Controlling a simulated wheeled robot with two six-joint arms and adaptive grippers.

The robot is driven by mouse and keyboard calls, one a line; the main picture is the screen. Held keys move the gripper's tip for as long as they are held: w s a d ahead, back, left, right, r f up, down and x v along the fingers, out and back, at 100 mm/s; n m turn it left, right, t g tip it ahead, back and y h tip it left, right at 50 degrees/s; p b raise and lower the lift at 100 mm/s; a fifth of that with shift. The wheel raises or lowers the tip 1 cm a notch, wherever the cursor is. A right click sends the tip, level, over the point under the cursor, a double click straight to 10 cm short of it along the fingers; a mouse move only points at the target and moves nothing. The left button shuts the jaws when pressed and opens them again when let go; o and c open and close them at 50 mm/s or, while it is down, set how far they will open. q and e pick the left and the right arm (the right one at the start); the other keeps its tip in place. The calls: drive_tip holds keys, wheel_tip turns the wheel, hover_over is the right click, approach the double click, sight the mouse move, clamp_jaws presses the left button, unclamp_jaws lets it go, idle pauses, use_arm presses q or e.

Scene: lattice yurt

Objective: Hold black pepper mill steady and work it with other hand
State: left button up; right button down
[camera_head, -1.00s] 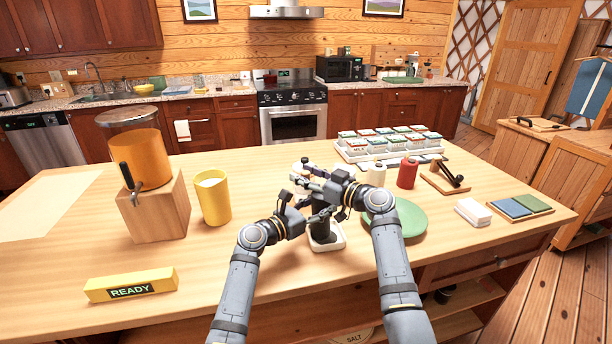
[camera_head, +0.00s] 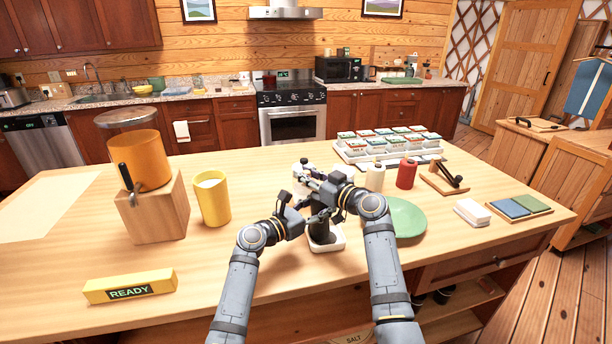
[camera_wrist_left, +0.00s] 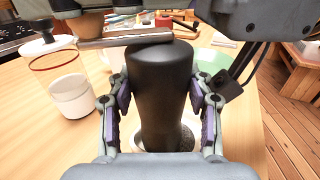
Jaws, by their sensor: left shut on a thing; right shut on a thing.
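The black pepper mill (camera_head: 321,229) stands upright in a small white square dish (camera_head: 327,244) near the front of the wooden table. My left gripper (camera_head: 306,225) is shut around the mill's body from the left; in the left wrist view its two fingers press the sides of the mill (camera_wrist_left: 160,90). The arms and fingers hide much of the mill's upper part in the head view.
A green plate (camera_head: 405,217) lies close to the right of the mill. White (camera_head: 375,177) and red (camera_head: 406,173) bottles stand behind it. A yellow cup (camera_head: 211,199), a wooden block (camera_head: 155,212) and a READY sign (camera_head: 130,287) are at the left. The table's front middle is clear.

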use_arm(q)
drive_tip(key=shift+f, duration=0.1)
use_arm(e)
drive_tip(key=c, duration=1.1)
unclamp_jaws()
drive_tip(key=shift+c, duration=0.2)
drive_tip(key=v, duration=1.2)
use_arm(q)
drive_tip(key=o, duration=1.6)
drive_tip(key=shift+c, duration=0.2)
